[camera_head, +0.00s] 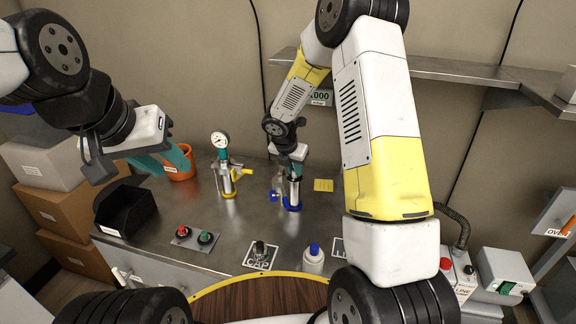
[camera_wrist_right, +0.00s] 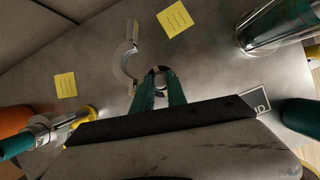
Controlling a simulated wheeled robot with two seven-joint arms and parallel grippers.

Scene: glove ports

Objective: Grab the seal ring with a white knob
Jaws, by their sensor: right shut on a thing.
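A metal seal ring (camera_wrist_right: 127,62), an open hinged clamp, shows in the right wrist view just beyond my right fingertips. A small pale knob (camera_wrist_right: 160,71) sits at its near side, between the two teal fingers. My right gripper (camera_wrist_right: 159,84) is shut on this ring at the knob. In the head view my right gripper is down by the blue-collared cylinder (camera_head: 294,190), its fingers mostly hidden; a grey shape beside that cylinder is too small to make out. My left gripper (camera_head: 167,162) is open and empty, its teal fingers in front of the orange pot (camera_head: 181,166).
A yellow-collared cylinder with a gauge (camera_head: 227,178) stands left of the blue-collared one. A wall shelf (camera_head: 455,72) is at upper right.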

